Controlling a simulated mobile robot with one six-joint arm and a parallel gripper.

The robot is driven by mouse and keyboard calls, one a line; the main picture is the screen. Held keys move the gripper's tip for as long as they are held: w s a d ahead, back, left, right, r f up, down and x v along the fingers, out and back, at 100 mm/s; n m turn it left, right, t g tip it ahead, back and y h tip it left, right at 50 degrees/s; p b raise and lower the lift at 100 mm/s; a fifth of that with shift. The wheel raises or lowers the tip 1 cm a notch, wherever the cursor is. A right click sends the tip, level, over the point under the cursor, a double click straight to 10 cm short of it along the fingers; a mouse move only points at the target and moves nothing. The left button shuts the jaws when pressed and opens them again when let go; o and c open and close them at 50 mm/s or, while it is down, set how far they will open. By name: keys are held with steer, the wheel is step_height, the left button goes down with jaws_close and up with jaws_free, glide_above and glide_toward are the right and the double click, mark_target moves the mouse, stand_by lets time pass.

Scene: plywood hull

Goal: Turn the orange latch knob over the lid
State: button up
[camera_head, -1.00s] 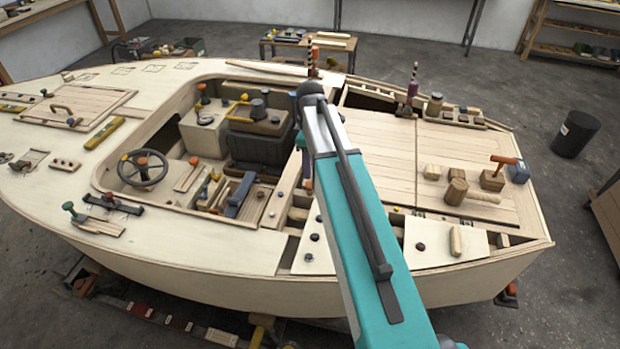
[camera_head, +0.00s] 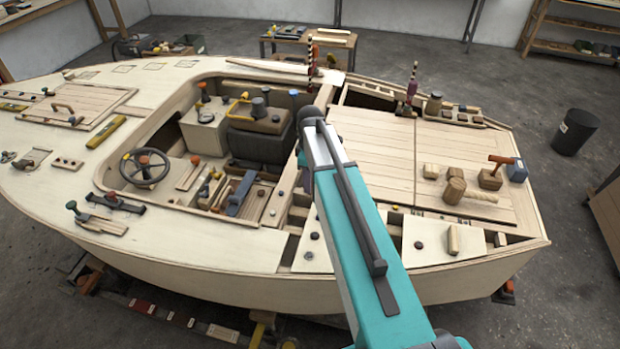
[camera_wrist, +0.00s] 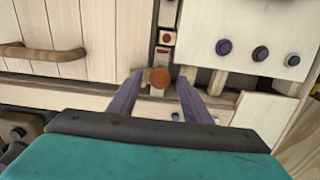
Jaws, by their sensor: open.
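In the wrist view, an orange-brown round knob (camera_wrist: 159,78) sits on a pale wooden piece. My gripper (camera_wrist: 160,75) is open, with one purple-grey finger on each side of the knob. I see gaps between the knob and both fingers; whether they are level with it in depth I cannot tell. A planked wooden panel (camera_wrist: 85,45) with a curved handle lies to the left; whether it is the lid I cannot tell. In the head view, my arm hides the knob and most of my gripper.
A pale panel (camera_wrist: 255,32) with several dark knobs lies right of the fingers; it also shows in the head view (camera_head: 312,262). A small red-topped block (camera_wrist: 166,38) sits just beyond the knob.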

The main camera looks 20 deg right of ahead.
steer(key=c, duration=1.1)
steer(key=shift+o, duration=0.2)
steer(key=shift+m, duration=0.3)
steer(key=shift+m+b, duration=0.45)
steer(key=shift+m, duration=0.55)
steer(key=o, duration=1.1)
steer(key=shift+c, duration=0.2)
